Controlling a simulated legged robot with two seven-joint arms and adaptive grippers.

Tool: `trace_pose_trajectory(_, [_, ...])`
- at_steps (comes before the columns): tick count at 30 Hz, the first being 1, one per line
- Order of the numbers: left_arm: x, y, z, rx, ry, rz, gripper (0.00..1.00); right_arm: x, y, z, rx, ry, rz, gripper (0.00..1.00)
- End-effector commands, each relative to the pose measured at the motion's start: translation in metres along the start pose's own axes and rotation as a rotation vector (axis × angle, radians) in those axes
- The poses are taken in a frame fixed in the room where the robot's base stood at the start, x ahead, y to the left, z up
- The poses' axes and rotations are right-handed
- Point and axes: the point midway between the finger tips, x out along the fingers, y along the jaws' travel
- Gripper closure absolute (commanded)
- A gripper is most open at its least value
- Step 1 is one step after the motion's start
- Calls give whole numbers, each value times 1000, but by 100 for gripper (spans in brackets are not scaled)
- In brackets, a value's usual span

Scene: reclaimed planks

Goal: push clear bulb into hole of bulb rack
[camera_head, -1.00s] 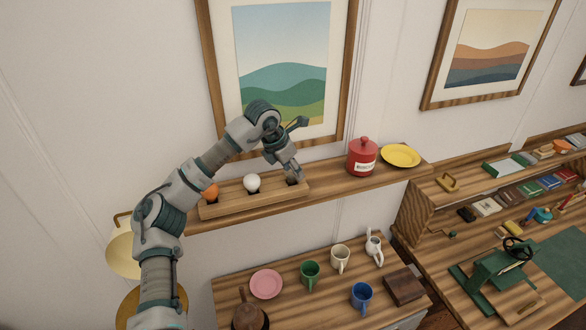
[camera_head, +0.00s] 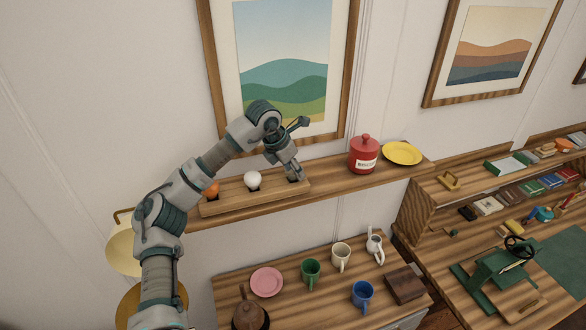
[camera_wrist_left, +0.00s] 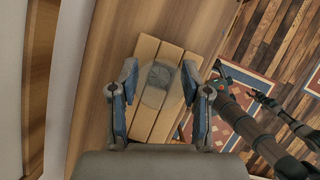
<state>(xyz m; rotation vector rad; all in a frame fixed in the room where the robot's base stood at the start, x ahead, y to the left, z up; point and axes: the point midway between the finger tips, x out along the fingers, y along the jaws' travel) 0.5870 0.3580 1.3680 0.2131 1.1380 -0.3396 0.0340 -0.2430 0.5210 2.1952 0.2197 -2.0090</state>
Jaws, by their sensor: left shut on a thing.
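The bulb rack (camera_head: 226,205) is a long wooden block on the wall shelf. An orange bulb (camera_head: 211,189) sits at its left end and a white bulb (camera_head: 253,180) near its middle. My left gripper (camera_head: 297,177) points down over the rack's right end, by a dark hole. In the left wrist view the clear bulb (camera_wrist_left: 161,76), see-through and greyish, is between the fingers of the left gripper (camera_wrist_left: 160,85), shut on it, with the rack's slats (camera_wrist_left: 143,118) behind. Whether the bulb's base is in the hole is hidden.
On the shelf (camera_head: 335,181), a red canister (camera_head: 363,156) and a yellow plate (camera_head: 402,153) stand right of the rack. A framed picture hangs close behind the arm. A lower table holds several mugs, a pink plate (camera_head: 266,282) and a brown teapot (camera_head: 250,315).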

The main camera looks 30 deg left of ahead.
Motion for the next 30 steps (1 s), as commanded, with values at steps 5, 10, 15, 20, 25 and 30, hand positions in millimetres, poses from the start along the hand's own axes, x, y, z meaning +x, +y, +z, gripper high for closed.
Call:
trace_pose_trajectory(5, [1,0,0,0,2,0,23,0,0,0,0,0,0,60])
trace_pose_trajectory(10, [1,0,0,0,2,0,23,0,0,0,0,0,0,60])
trace_pose_trajectory(15, [-2,0,0,0,1,0,23,0,2,0,0,2,2,60])
trace_pose_trajectory(20, [-26,0,0,0,-2,0,23,0,1,0,0,2,1,60])
trace_pose_trajectory(25, [-65,1,0,0,-2,0,23,0,0,0,0,2,0,60])
trace_pose_trajectory(30, [-97,2,1,-1,1,-1,23,0,0,0,0,2,0,60])
